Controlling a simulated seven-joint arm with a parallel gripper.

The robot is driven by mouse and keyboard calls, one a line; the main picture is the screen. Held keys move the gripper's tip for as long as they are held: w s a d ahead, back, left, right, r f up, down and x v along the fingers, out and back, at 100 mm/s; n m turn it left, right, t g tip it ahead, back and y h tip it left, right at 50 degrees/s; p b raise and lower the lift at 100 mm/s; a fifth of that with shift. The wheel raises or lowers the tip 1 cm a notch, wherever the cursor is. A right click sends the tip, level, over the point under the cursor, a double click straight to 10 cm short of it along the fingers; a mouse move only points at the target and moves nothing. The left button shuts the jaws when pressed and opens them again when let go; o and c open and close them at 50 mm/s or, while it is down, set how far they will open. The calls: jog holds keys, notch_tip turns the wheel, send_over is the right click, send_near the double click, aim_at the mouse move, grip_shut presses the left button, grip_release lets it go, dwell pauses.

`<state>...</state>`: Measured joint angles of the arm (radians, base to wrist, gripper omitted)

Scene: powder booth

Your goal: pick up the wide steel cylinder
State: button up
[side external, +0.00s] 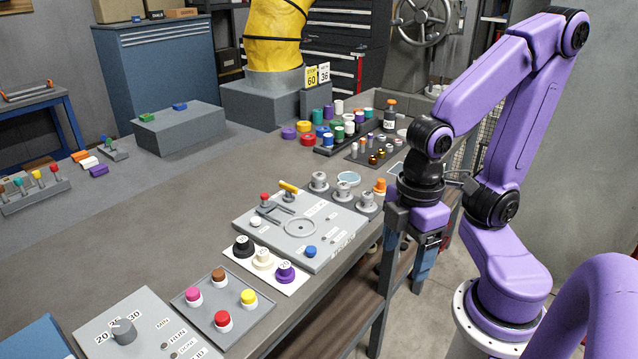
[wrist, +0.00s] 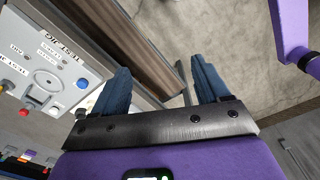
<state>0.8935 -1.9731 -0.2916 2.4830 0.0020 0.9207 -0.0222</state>
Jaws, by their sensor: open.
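My gripper (side external: 408,266) hangs pointing down just off the table's right edge. In the wrist view my gripper (wrist: 160,68) shows two blue fingers spread apart, with only the table edge and floor between them. Several small metal cylinders, some steel-coloured and some brass, stand on a dark tray (side external: 355,158) behind the gripper, farther along the table. Grey metal cylinders (side external: 319,182) also stand in a row at the edge of the test panel. I cannot tell which one is the wide steel cylinder. None shows clearly in the wrist view.
Coloured knobs stand on plates nearer the front. Coloured spools (side external: 328,128) crowd the far side. The table's left middle (side external: 170,215) is clear.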

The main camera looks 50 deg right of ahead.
jog(key=w+d+r+n, duration=0.1)
jog(key=w+d+r, duration=0.15)
jog(key=w, duration=1.05)
jog(key=w+d+r, duration=0.1)
jog(key=w+r, duration=0.2)
jog(key=w, duration=1.1)
jog(key=n, duration=0.2)
send_over(319, 174)
jog(key=f, duration=1.2)
jog(key=shift+s+d+f, duration=0.1)
jog(key=shift+s+f, duration=0.15)
jog(key=shift+s, duration=0.1)
jog(key=shift+w+f, duration=0.2)
jog(key=shift+f, duration=2.85)
jog(key=shift+c, duration=0.2)
jog(key=c, duration=1)
